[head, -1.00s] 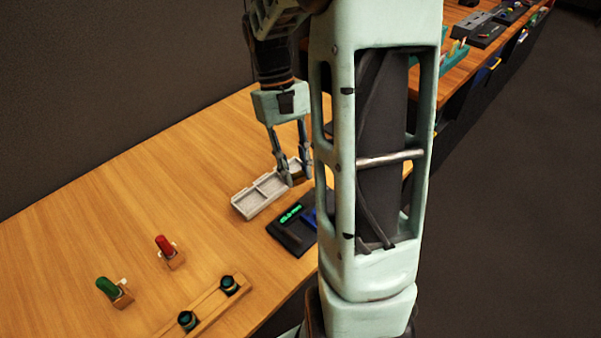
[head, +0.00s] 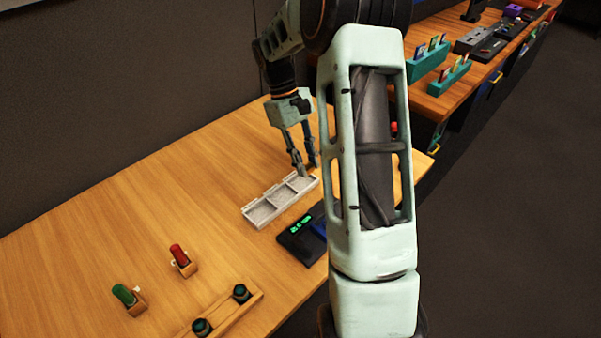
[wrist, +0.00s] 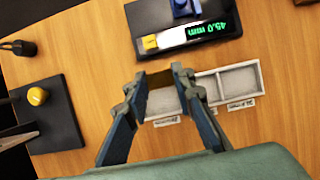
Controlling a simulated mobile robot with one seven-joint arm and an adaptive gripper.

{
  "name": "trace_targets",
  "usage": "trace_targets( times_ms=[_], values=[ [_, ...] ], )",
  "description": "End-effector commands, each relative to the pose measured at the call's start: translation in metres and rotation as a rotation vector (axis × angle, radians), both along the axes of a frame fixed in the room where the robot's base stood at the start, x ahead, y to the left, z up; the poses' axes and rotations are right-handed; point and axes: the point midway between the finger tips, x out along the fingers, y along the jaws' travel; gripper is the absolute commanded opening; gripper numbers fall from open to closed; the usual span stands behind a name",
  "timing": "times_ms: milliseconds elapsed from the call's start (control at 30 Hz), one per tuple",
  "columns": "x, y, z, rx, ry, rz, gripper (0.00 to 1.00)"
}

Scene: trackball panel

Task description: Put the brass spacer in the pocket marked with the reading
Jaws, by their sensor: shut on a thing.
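My gripper (wrist: 162,78) is shut on the brass spacer (wrist: 160,78), a dark gold piece between its fingertips in the wrist view. In the head view my gripper (head: 305,170) is at the tray's far right end; the spacer is not clear there. The pale tray (head: 246,214) has a row of pockets; it also shows in the wrist view (wrist: 222,72), partly behind my fingers. I cannot tell the spacer's height above it. Small labels lie along the tray's edge, too small to read. A black gauge (wrist: 135,15) shows a green reading (wrist: 208,30), 45.0 mm, upside down.
The gauge (head: 290,243) sits just in front of the tray. In the wrist view a dark plate with a yellow knob (wrist: 38,96) stands at the left. Green (head: 123,294) and red (head: 180,255) handles stand at the front left. The left tabletop is mostly clear.

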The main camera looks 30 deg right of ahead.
Motion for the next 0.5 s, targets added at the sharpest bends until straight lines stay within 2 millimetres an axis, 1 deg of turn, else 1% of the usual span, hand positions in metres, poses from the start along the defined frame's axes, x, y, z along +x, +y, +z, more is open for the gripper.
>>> trace_targets(
  times_ms=[33,100,233,333,500],
  values=[
    [0.006,0.000,-0.011,0.003,0.004,0.000,0.00],
    [0.015,-0.001,-0.023,0.003,0.005,0.000,0.00],
    [0.029,-0.003,-0.039,0.002,0.004,-0.002,0.00],
    [0.036,-0.004,-0.047,0.002,0.003,-0.001,0.00],
    [0.041,-0.005,-0.053,0.001,0.003,-0.001,0.00]
  ],
)
